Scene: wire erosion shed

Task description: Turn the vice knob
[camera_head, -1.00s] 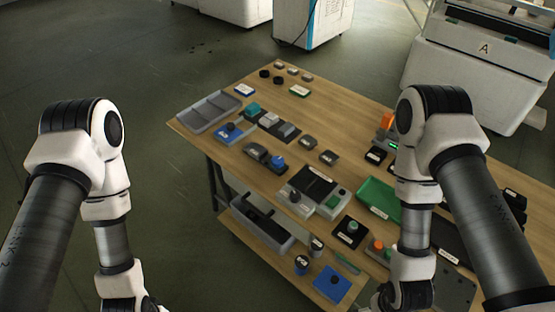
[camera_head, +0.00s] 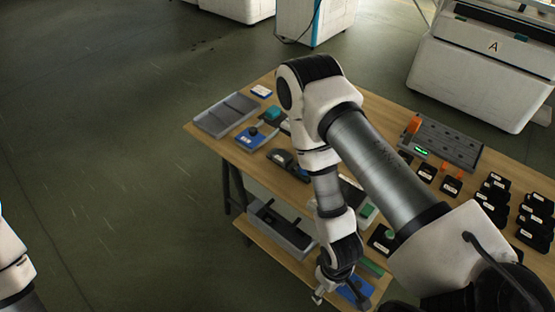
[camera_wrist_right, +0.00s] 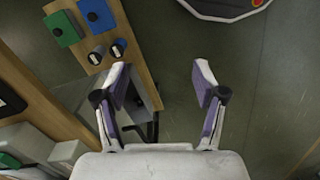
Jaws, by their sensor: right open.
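I cannot tell which part is the vice knob. A blue block with a dark knob (camera_head: 253,133) sits at the far left of the table. A blue plate (camera_head: 356,290) lies low at the front, partly behind my right gripper (camera_head: 319,287). In the right wrist view, a blue plate with a dark round knob (camera_wrist_right: 97,14) lies beside a green plate (camera_wrist_right: 62,29). Two short dark cylinders (camera_wrist_right: 97,55) stand near the left finger. My right gripper's fingers (camera_wrist_right: 160,82) are apart, with bare floor between them. My left gripper is outside the views.
The wooden table (camera_head: 215,143) carries a grey tray (camera_head: 226,113), a grey unit with a green light (camera_head: 447,143) and several black labelled blocks. A grey bin (camera_head: 279,229) sits on the lower shelf. Floor left of the table is clear. A white machine (camera_head: 478,70) stands behind.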

